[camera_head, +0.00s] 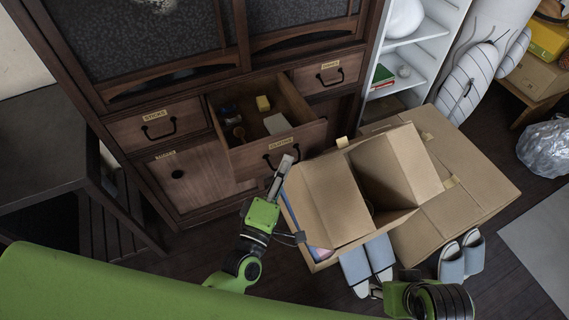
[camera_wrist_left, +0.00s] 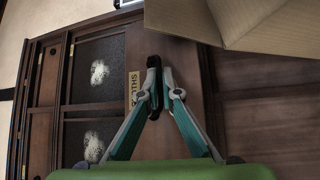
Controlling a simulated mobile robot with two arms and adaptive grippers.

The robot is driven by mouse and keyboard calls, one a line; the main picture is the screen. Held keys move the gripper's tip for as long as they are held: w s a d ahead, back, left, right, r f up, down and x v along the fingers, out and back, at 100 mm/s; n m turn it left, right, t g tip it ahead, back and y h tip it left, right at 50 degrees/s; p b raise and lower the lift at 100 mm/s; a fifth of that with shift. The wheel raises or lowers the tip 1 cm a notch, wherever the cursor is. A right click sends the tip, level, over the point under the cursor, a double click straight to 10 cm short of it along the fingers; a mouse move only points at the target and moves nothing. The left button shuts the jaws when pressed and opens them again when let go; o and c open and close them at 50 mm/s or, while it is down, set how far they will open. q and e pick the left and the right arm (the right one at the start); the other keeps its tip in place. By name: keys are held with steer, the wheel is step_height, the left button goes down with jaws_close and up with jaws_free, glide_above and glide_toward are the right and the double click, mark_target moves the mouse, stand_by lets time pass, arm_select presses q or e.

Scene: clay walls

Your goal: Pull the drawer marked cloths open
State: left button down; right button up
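The drawer marked cloths (camera_head: 248,157) is the middle one of the dark wooden cabinet. It stands out from the cabinet, with its inside visible from above. Its label (camera_head: 281,142) is above a dark handle (camera_head: 268,161); the label also shows sideways in the left wrist view (camera_wrist_left: 134,90). My left gripper (camera_head: 284,164) is at the handle, in front of the drawer. In the left wrist view its fingertips (camera_wrist_left: 160,77) are together at the handle, which they mostly hide. My right gripper (camera_head: 376,289) is low at the right, its fingers small and unclear.
A yellow block (camera_head: 263,103), a jar and a pale item lie in the drawer. An open cardboard box (camera_head: 330,205) stands close to the drawer's right front, beside my left gripper. Slippers (camera_head: 367,262) lie in front of it. Closed drawers (camera_head: 158,126) flank the open one.

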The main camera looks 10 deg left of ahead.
arm_select(q)
steer(key=c, duration=2.5)
jaws_free()
steer(key=shift+c, duration=0.2)
steer(key=shift+s, duration=0.1)
steer(key=v, duration=1.2)
